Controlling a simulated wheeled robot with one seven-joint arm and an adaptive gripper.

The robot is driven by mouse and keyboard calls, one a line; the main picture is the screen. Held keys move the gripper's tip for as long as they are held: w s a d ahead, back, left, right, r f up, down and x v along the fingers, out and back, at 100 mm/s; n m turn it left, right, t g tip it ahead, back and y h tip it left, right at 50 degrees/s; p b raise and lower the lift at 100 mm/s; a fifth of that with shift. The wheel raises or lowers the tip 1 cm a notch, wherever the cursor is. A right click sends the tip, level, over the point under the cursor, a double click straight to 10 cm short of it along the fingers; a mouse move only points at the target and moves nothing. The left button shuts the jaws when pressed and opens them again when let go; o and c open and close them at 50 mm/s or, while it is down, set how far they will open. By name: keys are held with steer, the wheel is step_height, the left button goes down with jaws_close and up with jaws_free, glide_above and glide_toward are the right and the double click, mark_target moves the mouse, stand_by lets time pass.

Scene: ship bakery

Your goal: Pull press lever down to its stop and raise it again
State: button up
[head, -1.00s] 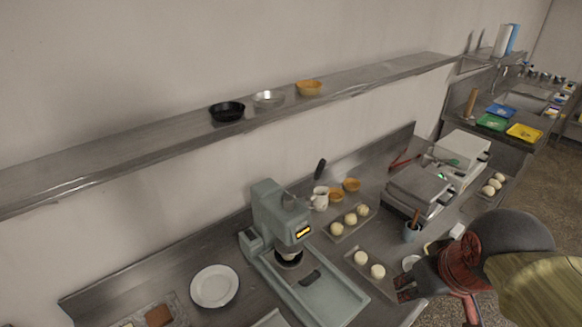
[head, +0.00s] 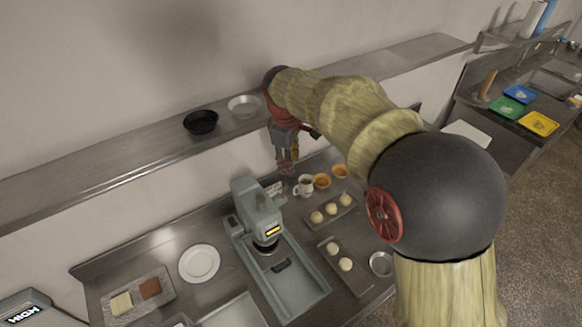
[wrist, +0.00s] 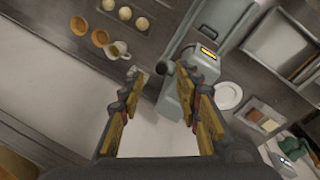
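The press (head: 245,195) is a grey-green machine with a lit yellow display, standing on the counter left of centre in the head view. It also shows in the wrist view (wrist: 216,22), beyond my fingers. My gripper (head: 287,168) hangs above and just right of the press head, fingers pointing down. In the wrist view my gripper (wrist: 160,108) is open, with nothing between the fingers. The press lever's black handle is not clear in the head view, where my gripper covers that area. A dark rounded knob (wrist: 165,68) beside the press in the wrist view may be part of it.
A white jug (head: 304,186) and orange bowls (head: 322,181) stand right of the press. Trays of dough balls (head: 331,209) lie nearer. A white plate (head: 199,264) is left. A wall shelf (head: 120,147) with a black pan (head: 201,122) runs behind my arm.

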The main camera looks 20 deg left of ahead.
steer(key=shift+a+f, duration=0.2)
steer(key=shift+a, duration=0.1)
steer(key=p, duration=0.1)
glide_above(286, 187)
steer(key=d, duration=0.2)
steer(key=f, duration=0.7)
steer(key=shift+s+a+f, duration=0.1)
steer(key=shift+s+f, duration=0.1)
steer(key=shift+s, duration=0.05)
steer(key=shift+c, duration=1.3)
jaws_close()
